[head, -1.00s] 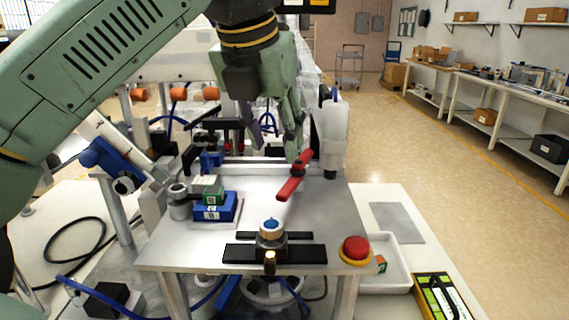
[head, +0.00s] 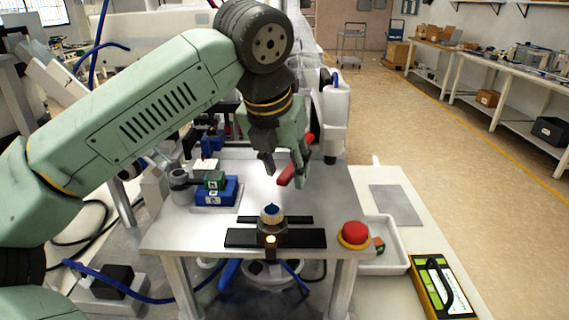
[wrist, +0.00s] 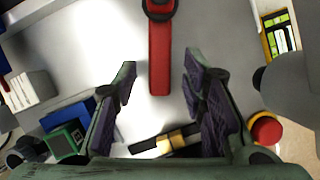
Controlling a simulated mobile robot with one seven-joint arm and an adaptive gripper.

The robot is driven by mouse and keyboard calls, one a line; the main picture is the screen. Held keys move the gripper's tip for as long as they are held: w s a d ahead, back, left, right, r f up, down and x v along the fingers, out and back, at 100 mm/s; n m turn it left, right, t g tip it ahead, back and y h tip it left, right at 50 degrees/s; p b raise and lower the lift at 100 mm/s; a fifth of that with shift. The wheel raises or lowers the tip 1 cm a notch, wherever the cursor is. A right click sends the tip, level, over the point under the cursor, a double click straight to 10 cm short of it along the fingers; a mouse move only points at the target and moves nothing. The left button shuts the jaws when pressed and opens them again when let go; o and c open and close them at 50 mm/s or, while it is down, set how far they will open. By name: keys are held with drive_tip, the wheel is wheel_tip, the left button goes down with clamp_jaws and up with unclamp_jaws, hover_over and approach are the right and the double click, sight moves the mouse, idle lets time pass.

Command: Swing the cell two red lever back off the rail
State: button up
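The red lever (head: 288,177) is on the metal table at the back right, partly hidden behind my gripper in the head view. In the wrist view the red lever (wrist: 160,60) runs from its dark round pivot at the top down to a free end between my fingertips. My gripper (head: 286,172) is open. In the wrist view its two purple-padded fingers (wrist: 160,82) stand on either side of the lever's end, with a gap on both sides. I cannot tell how far above or around the lever they are.
A blue-capped knob (head: 270,213) on black bars sits at the table's front. A red button (head: 354,233) is at the front right corner. Blue and green blocks (head: 217,190) sit at the left. A white hopper-like part (head: 335,115) stands behind the lever.

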clamp_jaws()
idle(0.5)
idle(0.3)
